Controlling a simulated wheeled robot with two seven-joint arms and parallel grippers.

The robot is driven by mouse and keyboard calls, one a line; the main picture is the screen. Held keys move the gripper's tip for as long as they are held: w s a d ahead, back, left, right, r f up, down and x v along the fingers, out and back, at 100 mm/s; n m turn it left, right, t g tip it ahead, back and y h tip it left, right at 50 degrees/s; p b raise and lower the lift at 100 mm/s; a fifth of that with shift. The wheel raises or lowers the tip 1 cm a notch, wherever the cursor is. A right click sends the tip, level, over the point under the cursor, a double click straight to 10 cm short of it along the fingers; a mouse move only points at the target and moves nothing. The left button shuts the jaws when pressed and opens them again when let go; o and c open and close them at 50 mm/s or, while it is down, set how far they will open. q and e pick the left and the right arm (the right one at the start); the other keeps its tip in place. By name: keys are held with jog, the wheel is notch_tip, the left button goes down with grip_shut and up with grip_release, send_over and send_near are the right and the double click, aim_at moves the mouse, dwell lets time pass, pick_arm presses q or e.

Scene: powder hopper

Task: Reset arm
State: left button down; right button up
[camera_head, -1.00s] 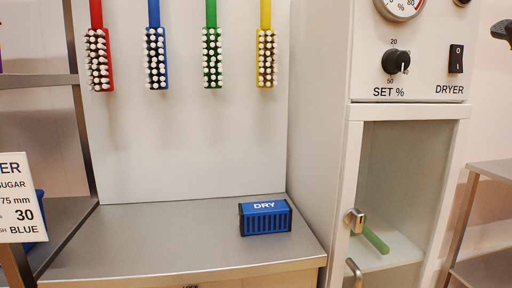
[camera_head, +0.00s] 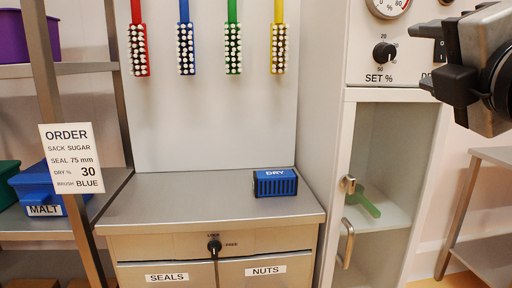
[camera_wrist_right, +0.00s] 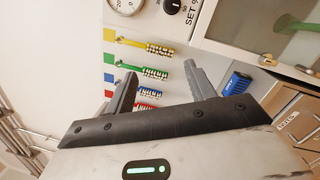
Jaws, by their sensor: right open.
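My right gripper (camera_head: 425,58) comes in from the right edge at the upper right, in front of the dryer panel. Its jaws are open with nothing between them. In the right wrist view the two fingers (camera_wrist_right: 160,78) stand apart. The hanging brushes show behind and between them. My left gripper is in neither view.
A blue DRY block (camera_head: 275,182) sits on the steel counter (camera_head: 200,205). Red, blue, green and yellow brushes hang on the back panel. The dryer cabinet (camera_head: 390,150), with a green object inside, stands right. An order card (camera_head: 72,158) and MALT bin (camera_head: 40,190) are left.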

jog(key=w+a+f+m+g+y+p, duration=0.1)
jog(key=w+a+f+m+g, duration=0.15)
jog(key=f, duration=0.65)
jog(key=w+a+f+m+g+y+p, duration=0.1)
jog(key=w+a+f+m+y, duration=0.15)
jog(key=f, duration=0.55)
jog(key=w+a+f+m+g+y+p, duration=0.1)
jog(key=w+a+f+m+g, duration=0.15)
jog(key=f, duration=0.65)
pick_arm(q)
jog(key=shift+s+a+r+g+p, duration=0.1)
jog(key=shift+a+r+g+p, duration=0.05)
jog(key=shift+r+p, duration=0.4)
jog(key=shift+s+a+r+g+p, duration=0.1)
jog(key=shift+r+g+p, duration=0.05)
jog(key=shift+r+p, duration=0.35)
pick_arm(e)
jog(key=s+f+m+g, duration=0.1)
jog(key=s+f+m, duration=0.5)
jog(key=s+f, duration=0.3)
jog(key=s+a+f+m+g, duration=0.1)
jog(key=s+f+m, duration=0.6)
jog(key=f, duration=1)
jog(key=s+h, duration=0.1)
jog(key=s, duration=0.2)
jog(key=shift+s+a+f+g, duration=0.15)
jog(key=shift+s+f+g, duration=0.05)
jog(key=shift+f+g, duration=0.1)
